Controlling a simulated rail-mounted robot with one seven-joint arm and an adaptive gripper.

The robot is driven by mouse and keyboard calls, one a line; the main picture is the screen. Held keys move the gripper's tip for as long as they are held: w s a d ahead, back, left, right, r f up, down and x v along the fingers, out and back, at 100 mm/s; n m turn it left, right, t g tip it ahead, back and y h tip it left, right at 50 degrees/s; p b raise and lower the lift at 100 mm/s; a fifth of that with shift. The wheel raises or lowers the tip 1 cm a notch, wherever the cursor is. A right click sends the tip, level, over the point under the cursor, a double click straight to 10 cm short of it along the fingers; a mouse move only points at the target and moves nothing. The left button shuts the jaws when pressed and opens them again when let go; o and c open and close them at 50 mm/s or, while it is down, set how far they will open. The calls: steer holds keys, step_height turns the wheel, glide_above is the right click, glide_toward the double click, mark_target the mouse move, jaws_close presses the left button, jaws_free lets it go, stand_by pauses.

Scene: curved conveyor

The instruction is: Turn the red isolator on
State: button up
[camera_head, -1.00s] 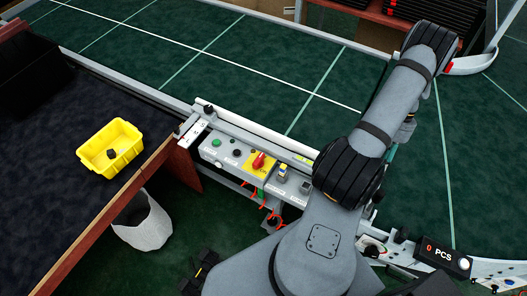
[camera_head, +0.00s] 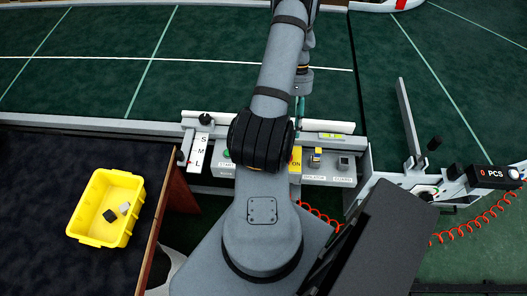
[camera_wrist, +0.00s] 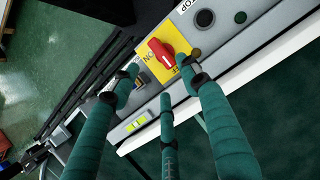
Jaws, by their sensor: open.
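The red isolator (camera_wrist: 161,53) is a rotary knob on a yellow plate (camera_wrist: 181,36) of the grey control panel. It shows in the wrist view at upper centre. In the head view the yellow plate (camera_head: 296,165) is partly hidden behind my arm, and the knob is mostly covered. My gripper (camera_wrist: 163,78) has teal fingers, spread apart and empty. In the wrist view the fingertips appear just below and to both sides of the knob; I cannot tell whether any touches it. In the head view the gripper is mostly hidden behind my arm.
A dark round button (camera_wrist: 205,18) sits beside the isolator. A yellow-and-blue switch (camera_head: 316,158) and a grey one (camera_head: 344,163) stand to its right. A yellow bin (camera_head: 88,222) with small pieces is on the left table. A counter display (camera_head: 494,174) stands at right.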

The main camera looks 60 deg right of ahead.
steer(key=p+x, duration=0.3)
steer(key=x, duration=0.7)
steer(key=shift+s+a+f, duration=0.1)
steer(key=shift+f, duration=0.1)
steer(key=shift+c, duration=0.8)
jaws_close()
